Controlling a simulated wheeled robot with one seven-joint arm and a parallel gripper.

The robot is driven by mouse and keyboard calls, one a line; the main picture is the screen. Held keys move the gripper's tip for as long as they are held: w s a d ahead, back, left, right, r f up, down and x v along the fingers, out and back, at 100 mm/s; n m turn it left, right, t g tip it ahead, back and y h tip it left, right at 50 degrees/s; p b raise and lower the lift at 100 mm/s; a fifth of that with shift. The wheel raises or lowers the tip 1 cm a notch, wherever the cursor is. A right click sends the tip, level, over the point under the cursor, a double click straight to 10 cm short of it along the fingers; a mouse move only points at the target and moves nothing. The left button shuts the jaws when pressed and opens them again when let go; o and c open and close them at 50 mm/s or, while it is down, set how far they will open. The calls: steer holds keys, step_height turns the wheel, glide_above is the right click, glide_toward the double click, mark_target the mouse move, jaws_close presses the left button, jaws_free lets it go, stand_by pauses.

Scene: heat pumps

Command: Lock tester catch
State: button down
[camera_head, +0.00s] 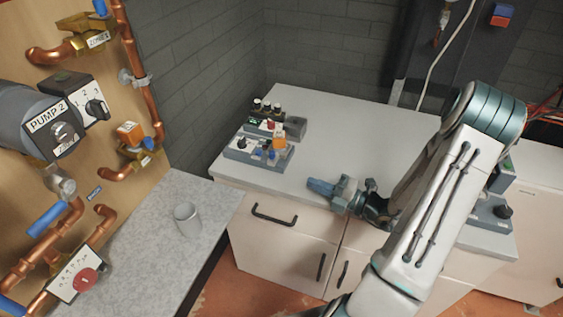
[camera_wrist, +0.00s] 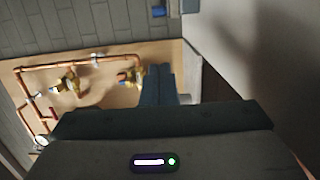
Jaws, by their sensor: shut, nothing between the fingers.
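No part can be clearly made out as the tester catch. A grey instrument box (camera_head: 256,151) with a black knob and blue, red and orange parts sits on the white counter; it may be the tester. Another grey unit (camera_head: 490,217) with a black knob is partly hidden behind my arm at the right. My gripper (camera_head: 314,186) is shut and empty, above the counter's front edge, to the right of and apart from the instrument box. Its closed fingers (camera_wrist: 160,84) point toward the pipe board in the wrist view.
The pipe board (camera_head: 146,100) at the left carries copper pipes, valves and a pump (camera_head: 45,125). It also shows in the wrist view (camera_wrist: 100,92). A grey cup (camera_head: 187,220) stands on the grey worktop (camera_head: 150,245). The white counter (camera_head: 345,125) has clear room in its middle.

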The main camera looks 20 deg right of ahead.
mark_target(273, 153)
steer(key=shift+a, duration=0.1)
steer(key=p+x, duration=0.1)
steer(key=x, duration=0.9)
steer(key=shift+w+a+p, duration=0.1)
steer(key=shift+a+p, duration=0.05)
steer(key=shift+p, duration=0.25)
steer(key=w, duration=0.2)
steer(key=shift+w+p, duration=0.25)
steer(key=shift+p, duration=0.05)
steer(key=shift+w, duration=0.65)
